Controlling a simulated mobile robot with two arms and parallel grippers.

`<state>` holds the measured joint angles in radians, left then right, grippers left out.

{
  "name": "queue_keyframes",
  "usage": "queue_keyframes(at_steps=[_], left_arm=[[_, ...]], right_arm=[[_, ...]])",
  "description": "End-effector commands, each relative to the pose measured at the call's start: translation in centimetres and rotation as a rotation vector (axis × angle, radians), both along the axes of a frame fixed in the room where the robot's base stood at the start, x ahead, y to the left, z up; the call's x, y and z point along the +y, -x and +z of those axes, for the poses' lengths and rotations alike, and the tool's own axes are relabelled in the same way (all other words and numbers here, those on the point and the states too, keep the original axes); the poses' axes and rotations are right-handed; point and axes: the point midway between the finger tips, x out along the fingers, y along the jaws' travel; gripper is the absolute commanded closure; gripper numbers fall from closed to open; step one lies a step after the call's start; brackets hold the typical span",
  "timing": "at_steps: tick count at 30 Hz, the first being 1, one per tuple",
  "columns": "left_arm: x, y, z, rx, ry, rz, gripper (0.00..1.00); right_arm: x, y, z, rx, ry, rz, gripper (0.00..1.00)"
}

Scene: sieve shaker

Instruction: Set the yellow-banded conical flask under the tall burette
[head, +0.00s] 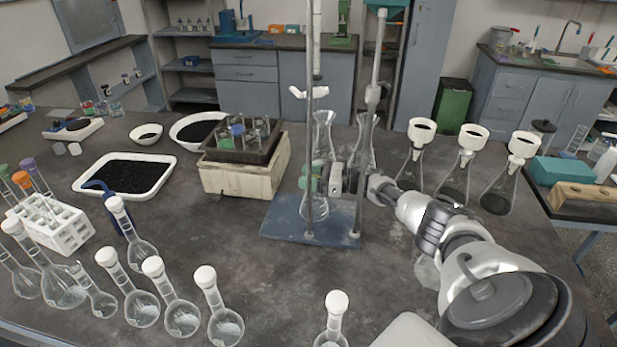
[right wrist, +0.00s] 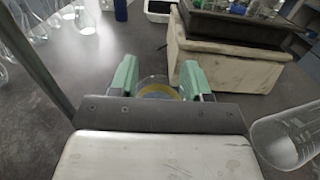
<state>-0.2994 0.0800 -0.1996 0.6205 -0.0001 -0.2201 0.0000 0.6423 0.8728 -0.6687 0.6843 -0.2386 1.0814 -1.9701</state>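The tall burette (head: 316,45) hangs upright on a stand with a thin rod and a blue base plate (head: 280,222). A clear conical flask (head: 314,222) is over this plate, beneath the burette, partly hidden by my right gripper (head: 322,180). In the right wrist view a yellow band (right wrist: 160,95) shows on the flask between the green fingertips of my right gripper (right wrist: 158,78). The fingers are on both sides of it and appear closed against the glass. I cannot tell whether its bottom rests on the plate. My left gripper is out of view.
Another clear flask (head: 323,128) stands behind the stand. Flasks with white funnels (head: 466,150) stand at right. Stoppered flasks (head: 141,305) line the front left. A white tray of dark grains (head: 84,186) lies farther left.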

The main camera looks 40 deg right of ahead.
Motion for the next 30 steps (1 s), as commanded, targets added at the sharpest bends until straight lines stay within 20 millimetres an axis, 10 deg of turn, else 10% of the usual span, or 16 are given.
queue_keyframes(at_steps=[14, 30], left_arm=[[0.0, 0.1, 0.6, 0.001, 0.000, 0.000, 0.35], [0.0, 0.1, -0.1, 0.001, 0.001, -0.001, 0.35]], right_arm=[[-0.1, 0.1, 0.4, 0.002, 0.000, -0.001, 0.35], [-4.6, 5.8, 0.2, 0.002, -0.001, 0.000, 0.35]])
